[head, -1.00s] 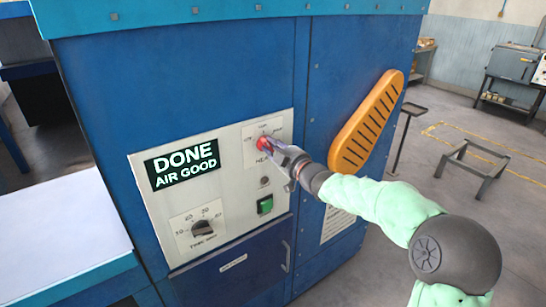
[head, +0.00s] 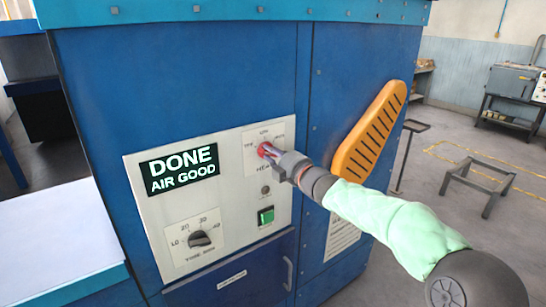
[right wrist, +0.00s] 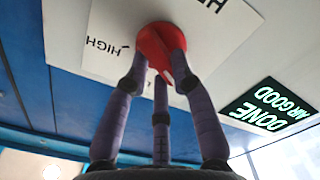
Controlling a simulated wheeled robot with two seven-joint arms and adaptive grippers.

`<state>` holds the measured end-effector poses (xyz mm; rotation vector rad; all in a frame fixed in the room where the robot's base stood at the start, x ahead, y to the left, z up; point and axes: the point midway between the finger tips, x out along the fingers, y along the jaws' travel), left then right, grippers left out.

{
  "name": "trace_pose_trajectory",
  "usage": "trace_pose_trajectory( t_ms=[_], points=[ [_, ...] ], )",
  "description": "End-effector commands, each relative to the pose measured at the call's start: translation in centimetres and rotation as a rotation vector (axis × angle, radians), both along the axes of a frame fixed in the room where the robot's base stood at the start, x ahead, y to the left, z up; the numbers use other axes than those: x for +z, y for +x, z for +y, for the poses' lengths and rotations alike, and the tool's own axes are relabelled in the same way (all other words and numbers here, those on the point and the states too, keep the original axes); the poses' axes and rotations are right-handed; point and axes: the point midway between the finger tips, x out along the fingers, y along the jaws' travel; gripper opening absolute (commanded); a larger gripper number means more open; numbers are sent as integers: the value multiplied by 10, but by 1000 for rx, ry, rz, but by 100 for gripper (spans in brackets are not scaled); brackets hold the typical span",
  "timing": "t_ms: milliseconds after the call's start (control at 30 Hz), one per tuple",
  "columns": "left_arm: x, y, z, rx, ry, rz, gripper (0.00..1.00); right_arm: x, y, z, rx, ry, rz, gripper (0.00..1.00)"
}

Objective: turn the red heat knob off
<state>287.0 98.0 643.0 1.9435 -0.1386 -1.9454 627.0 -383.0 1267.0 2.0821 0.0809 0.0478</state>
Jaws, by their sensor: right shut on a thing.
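The red heat knob (head: 264,149) is on a white label plate on the dryer's control panel (head: 140,215). My right gripper (head: 271,154) reaches it from the right and covers part of it. In the right wrist view the red knob (right wrist: 158,38) sits between the purple fingers of the right gripper (right wrist: 158,66), whose tips touch its sides. The gripper is shut on the knob. The word HIGH shows on the plate beside it; the knob's exact pointing is hard to read. My left gripper is not in view.
The panel also has a lit DONE AIR GOOD display (head: 178,169), a black time dial (head: 199,238) and a green button (head: 266,215). An orange slotted guard (head: 368,130) stands out right of the panel, above my right arm. A white-topped table (head: 60,235) is at left.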

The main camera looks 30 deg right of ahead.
Motion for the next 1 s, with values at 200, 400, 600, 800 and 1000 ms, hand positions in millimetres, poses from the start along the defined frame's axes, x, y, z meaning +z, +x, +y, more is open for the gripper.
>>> trace_pose_trajectory(
  t_ms=[200,400,600,800,1000],
  points=[
    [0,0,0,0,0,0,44,-1,0,0,0,-9,2,0],
    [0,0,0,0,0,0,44,-1,0,0,0,-8,2,28],
    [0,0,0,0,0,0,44,-1,0,0,1,-7,1,49],
    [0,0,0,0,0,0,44,0,0,0,0,-6,0,49],
    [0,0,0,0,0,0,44,1,-15,-2,0,-7,-1,49]
  ],
)
